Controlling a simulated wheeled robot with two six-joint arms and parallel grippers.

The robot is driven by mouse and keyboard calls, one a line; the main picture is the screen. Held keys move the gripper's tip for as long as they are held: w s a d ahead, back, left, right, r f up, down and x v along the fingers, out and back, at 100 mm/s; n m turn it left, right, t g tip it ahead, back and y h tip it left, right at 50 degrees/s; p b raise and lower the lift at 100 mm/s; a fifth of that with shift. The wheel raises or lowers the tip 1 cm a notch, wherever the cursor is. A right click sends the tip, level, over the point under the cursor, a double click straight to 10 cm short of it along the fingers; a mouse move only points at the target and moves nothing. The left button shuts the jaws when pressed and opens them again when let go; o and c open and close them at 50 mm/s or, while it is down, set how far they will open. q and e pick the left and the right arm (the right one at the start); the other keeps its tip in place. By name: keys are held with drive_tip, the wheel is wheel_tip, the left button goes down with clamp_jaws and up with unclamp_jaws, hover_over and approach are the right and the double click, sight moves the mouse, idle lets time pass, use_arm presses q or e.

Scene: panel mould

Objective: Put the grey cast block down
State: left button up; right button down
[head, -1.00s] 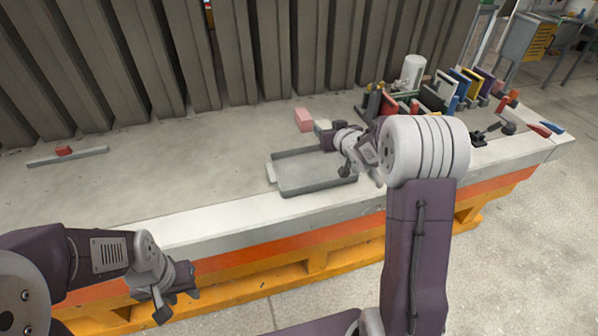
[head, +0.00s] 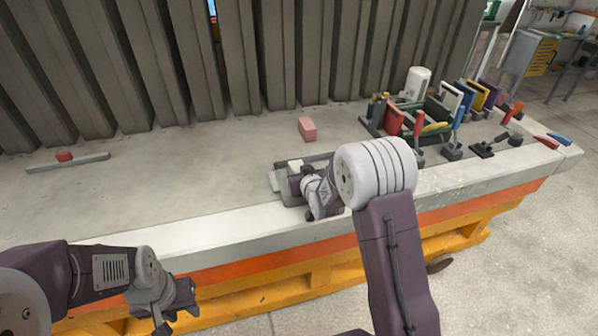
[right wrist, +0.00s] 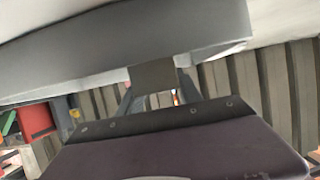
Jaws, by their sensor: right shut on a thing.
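My right gripper (head: 297,181) is shut on the grey cast block (head: 296,166), over the left part of a shallow grey tray (head: 322,157) at the table's front. Only a pale top part of the block shows in the head view. In the right wrist view, a small grey-brown face of the block (right wrist: 153,76) shows between the fingers, close to a long grey wall. I cannot tell whether the block touches the tray floor. My left gripper (head: 176,312) is open and empty, low in front of the table.
A pink block (head: 307,129) lies behind the tray. A grey bar with a red block (head: 64,156) lies at the far left. Racks of coloured panels (head: 440,115) and a white cylinder (head: 417,82) crowd the right. The table's left middle is clear.

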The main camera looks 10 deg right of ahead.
drive_tip(key=shift+r, duration=0.1)
drive_tip(key=c, duration=0.8)
unclamp_jaws()
drive_tip(key=shift+f, duration=0.2)
drive_tip(key=shift+r, duration=0.1)
drive_tip(key=shift+r, duration=0.3)
drive_tip(key=v, duration=1.2)
drive_tip(key=s+f+g, duration=0.3)
drive_tip(key=s+g, duration=0.1)
drive_tip(key=s, duration=0.3)
drive_tip(key=s+f+g, duration=0.4)
drive_tip(key=s, duration=0.3)
drive_tip(key=s+f+g, duration=0.3)
drive_tip(key=s+g, duration=0.1)
drive_tip(key=s, duration=0.3)
drive_tip(key=shift+s+d+f+m, duration=0.2)
drive_tip(key=shift+s+f+m, duration=0.05)
drive_tip(key=shift+s+m, duration=0.05)
